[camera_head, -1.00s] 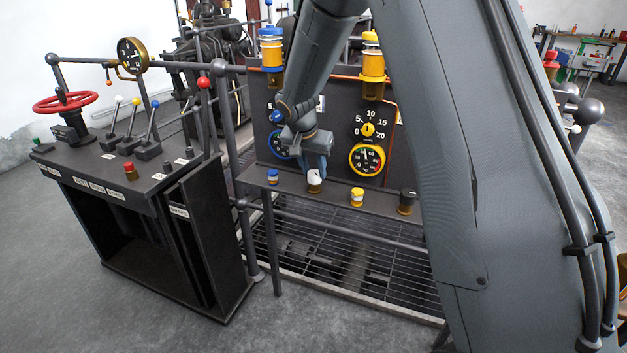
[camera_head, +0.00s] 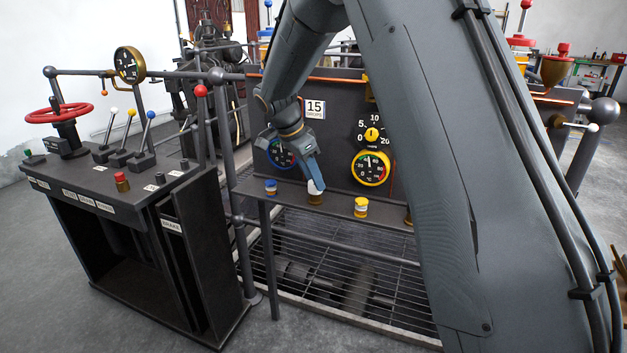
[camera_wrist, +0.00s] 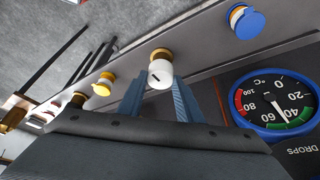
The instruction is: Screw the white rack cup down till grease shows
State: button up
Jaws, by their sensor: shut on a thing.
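The white rack cup (camera_head: 314,186) stands upright on its brass base on the narrow shelf in front of the dark gauge panel. In the wrist view the same white cup (camera_wrist: 161,74) shows its cap with a dark mark, between the two blue-grey fingers. My gripper (camera_head: 315,183) points down at the cup from above, its fingers closed on the cap's sides. It also shows in the wrist view (camera_wrist: 160,90). No grease can be made out at the cup. The fingers partly hide the cap in the head view.
A blue-capped cup (camera_head: 270,187) stands left of the white one and a yellow-capped cup (camera_head: 361,207) right of it. Dial gauges (camera_head: 371,168) sit on the panel (camera_head: 335,140) close behind. A lever console (camera_head: 125,180) stands at the left. My arm hides the shelf's right end.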

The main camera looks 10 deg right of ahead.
dwell(0.3)
jog(key=o, duration=1)
jog(key=shift+r, duration=0.1)
jog(key=v, duration=0.7)
jog(key=shift+a+r, duration=0.2)
jog(key=shift+r, duration=0.05)
